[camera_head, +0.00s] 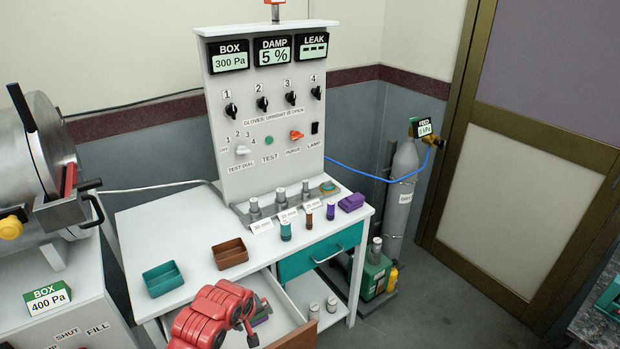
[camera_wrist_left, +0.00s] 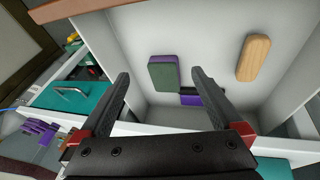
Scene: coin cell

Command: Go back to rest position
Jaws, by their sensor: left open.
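My left gripper (camera_head: 258,320) is at the bottom of the head view, at the end of my red arm, over an open white drawer (camera_head: 290,312). In the left wrist view my left gripper (camera_wrist_left: 160,76) has its two black fingers spread wide with nothing between them. Beyond the fingertips, inside the drawer, lie a green and purple block (camera_wrist_left: 163,73), a dark and purple piece (camera_wrist_left: 190,98) partly hidden by a finger, and a light wooden block (camera_wrist_left: 253,57). My right gripper is in neither view.
The white table (camera_head: 185,225) carries a teal tray (camera_head: 163,279), a brown tray (camera_head: 230,254) and several small cylinders before an upright control panel (camera_head: 265,120). A closed teal drawer (camera_head: 322,252) is beside the open one. A metal drum (camera_head: 45,150) stands left; a gas cylinder (camera_head: 402,190) stands right.

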